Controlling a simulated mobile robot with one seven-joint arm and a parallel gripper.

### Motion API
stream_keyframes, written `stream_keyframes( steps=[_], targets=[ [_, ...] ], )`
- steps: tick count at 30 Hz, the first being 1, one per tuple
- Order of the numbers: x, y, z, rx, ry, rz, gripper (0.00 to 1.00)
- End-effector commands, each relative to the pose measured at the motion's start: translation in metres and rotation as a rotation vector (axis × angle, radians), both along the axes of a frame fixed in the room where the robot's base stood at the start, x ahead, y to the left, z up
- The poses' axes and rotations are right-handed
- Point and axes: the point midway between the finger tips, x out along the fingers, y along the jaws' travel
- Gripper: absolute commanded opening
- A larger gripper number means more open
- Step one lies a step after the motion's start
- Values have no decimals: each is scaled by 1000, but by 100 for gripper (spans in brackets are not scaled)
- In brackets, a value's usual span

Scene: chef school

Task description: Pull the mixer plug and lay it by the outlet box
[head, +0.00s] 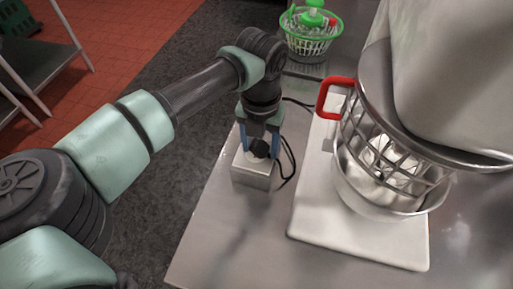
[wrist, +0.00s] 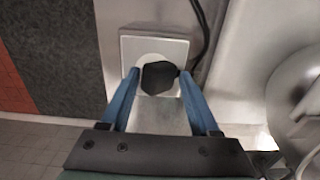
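The black mixer plug (head: 260,149) sits at the top of the metal outlet box (head: 252,178) on the counter. In the wrist view the plug (wrist: 159,78) is over the box's pale round socket, inside the square face of the outlet box (wrist: 132,46). My gripper (head: 260,153) points down at the box, its blue fingers on either side of the plug. The black cord (head: 292,162) loops off to the right of the box.
The large mixer (head: 415,75) with a wire guard, steel bowl (head: 385,200) and red handle (head: 327,97) stands on a white base right of the box. A green-rimmed basket (head: 310,40) is behind. The counter front-left of the base (head: 235,235) is clear.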

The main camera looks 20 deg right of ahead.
Motion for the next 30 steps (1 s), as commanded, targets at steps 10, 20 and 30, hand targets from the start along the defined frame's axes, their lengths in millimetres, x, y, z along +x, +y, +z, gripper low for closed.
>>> stream_keyframes(
  steps=[10, 20, 30],
  targets=[
    [-1, 2, -3, 5, 4, 1, 0],
    [0, 2, -1, 6, 2, 3, 0],
    [1, 2, 14, 4, 0, 3, 0]
  ],
)
